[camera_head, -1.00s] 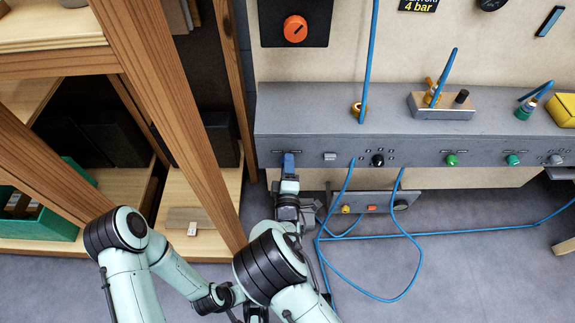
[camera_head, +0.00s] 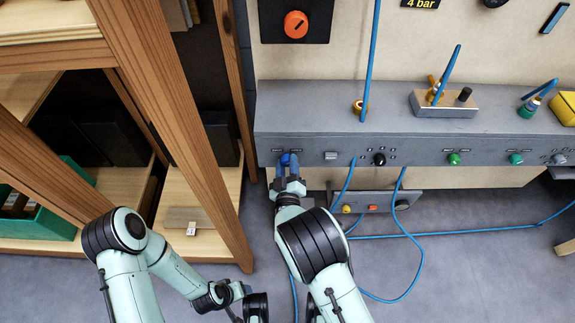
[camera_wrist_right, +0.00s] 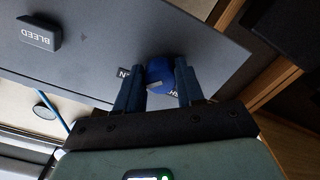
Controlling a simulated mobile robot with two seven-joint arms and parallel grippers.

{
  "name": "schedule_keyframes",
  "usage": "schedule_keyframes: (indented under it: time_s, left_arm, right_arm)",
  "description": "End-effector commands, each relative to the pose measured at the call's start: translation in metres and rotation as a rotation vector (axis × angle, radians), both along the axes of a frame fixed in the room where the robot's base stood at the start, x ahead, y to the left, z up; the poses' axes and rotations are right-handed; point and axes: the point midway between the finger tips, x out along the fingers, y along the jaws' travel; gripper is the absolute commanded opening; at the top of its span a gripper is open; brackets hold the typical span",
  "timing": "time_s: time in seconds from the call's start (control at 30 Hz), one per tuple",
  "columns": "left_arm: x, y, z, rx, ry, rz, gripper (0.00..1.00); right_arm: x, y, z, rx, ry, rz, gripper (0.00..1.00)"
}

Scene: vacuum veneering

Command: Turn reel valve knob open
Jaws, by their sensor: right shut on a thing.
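The blue valve knob (camera_head: 285,159) sits at the left end of the grey panel's front face. My right gripper (camera_head: 288,163) reaches up to it from below, with one blue finger on each side. In the right wrist view, the round blue knob (camera_wrist_right: 160,73) lies between the two fingers, and the right gripper (camera_wrist_right: 160,80) is shut on it. A pale mark shows on the knob, and small printed labels beside it are partly covered by the fingers.
A grey BLEED lever (camera_wrist_right: 40,33) stands beside the knob; a black knob (camera_head: 379,159) and green knobs (camera_head: 454,159) sit further right. A blue hose (camera_head: 412,235) hangs below the grey panel (camera_head: 300,125). A wooden shelf (camera_head: 190,150) stands close on the left.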

Motion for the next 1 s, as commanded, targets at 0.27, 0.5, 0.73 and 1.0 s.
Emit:
schedule_keyframes:
  time_s: [0.27, 0.5, 0.73, 1.0]
  left_arm:
    - [0.0024, 0.0012, -0.0015, 0.003, -0.007, 0.003, 0.6]
    - [0.0026, 0.0013, -0.0015, 0.003, -0.007, 0.003, 0.6]
    - [0.0026, 0.0012, -0.0015, 0.003, -0.007, 0.002, 0.6]
    - [0.0023, 0.0011, -0.0014, 0.003, -0.006, 0.002, 0.6]
  right_arm:
    - [0.0001, 0.0007, 0.0007, 0.05, -0.002, 0.002, 0.07]
    - [0.0001, 0.0008, 0.0009, 0.054, -0.002, 0.002, 0.07]
    - [0.0002, 0.0008, 0.0009, 0.054, -0.002, 0.002, 0.63]
    - [-0.0001, 0.0004, 0.0003, 0.052, -0.001, 0.001, 0.63]
